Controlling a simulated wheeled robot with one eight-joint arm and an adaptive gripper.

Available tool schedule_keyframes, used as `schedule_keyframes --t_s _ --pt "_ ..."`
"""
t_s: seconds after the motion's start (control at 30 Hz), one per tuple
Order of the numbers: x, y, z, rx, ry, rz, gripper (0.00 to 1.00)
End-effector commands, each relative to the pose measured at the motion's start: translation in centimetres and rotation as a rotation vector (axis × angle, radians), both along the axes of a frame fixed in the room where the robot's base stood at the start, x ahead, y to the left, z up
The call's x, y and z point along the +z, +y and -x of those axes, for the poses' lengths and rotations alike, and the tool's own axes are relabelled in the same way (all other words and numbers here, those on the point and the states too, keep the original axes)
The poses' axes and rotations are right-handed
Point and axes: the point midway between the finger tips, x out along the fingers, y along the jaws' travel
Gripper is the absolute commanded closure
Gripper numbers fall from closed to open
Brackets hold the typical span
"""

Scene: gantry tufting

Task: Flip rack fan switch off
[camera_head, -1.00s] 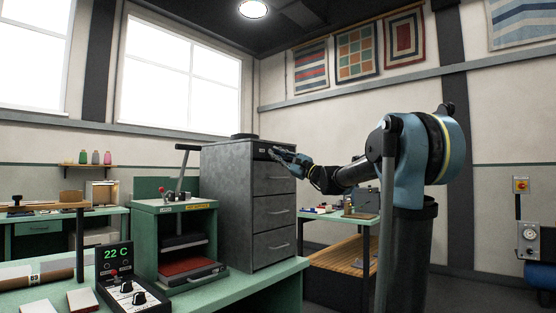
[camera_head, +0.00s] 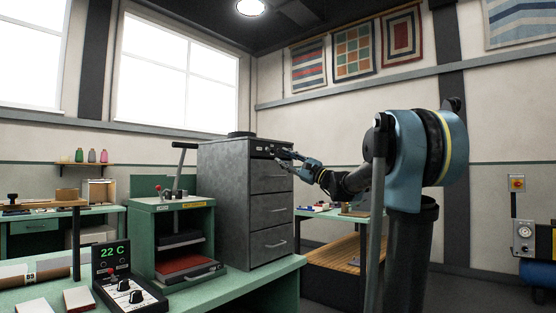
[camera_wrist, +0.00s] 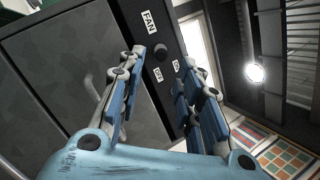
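The rack is a grey cabinet (camera_head: 225,200) with a dark panel (camera_head: 262,149) across the top of its front. In the wrist view the panel shows a white FAN label (camera_wrist: 149,22), a small dark round switch part (camera_wrist: 160,51) and two small labels (camera_wrist: 158,75) beside it. The lever's direction cannot be made out. My gripper (camera_head: 290,156) is at the panel's right end, a little in front of it. In the wrist view my gripper (camera_wrist: 163,58) is open and empty, with the panel beyond and between its fingers. Contact is not visible.
Drawers with handles (camera_head: 271,178) fill the cabinet front below the panel. A green press (camera_head: 182,205) stands left of it, and a control box reading 22 C (camera_head: 122,275) sits on the green bench. A side table (camera_head: 340,213) stands behind my arm.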

Motion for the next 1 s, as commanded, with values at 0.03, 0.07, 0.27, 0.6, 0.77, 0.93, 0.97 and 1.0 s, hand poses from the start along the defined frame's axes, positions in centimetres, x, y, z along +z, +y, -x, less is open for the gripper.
schedule_keyframes --t_s 0.03,0.07,0.27,0.6,0.77,0.93,0.97,1.0 --pt "-0.5 -0.9 0.4 -0.004 0.000 0.000 0.67" --pt "-0.7 -1.3 0.7 -0.004 0.000 0.000 0.67" --pt "-1.9 -3.6 2.0 -0.004 0.000 0.001 0.67" --pt "-2.7 -5.0 2.8 0.000 0.000 0.001 0.67" --pt "-2.7 -5.0 2.9 0.000 0.000 0.001 0.67" --pt "-2.7 -5.0 2.8 0.000 0.000 0.001 0.67" --pt "-2.7 -5.0 2.8 0.000 0.000 0.001 0.67" --pt "-2.7 -5.0 2.8 0.000 0.000 0.001 0.67"
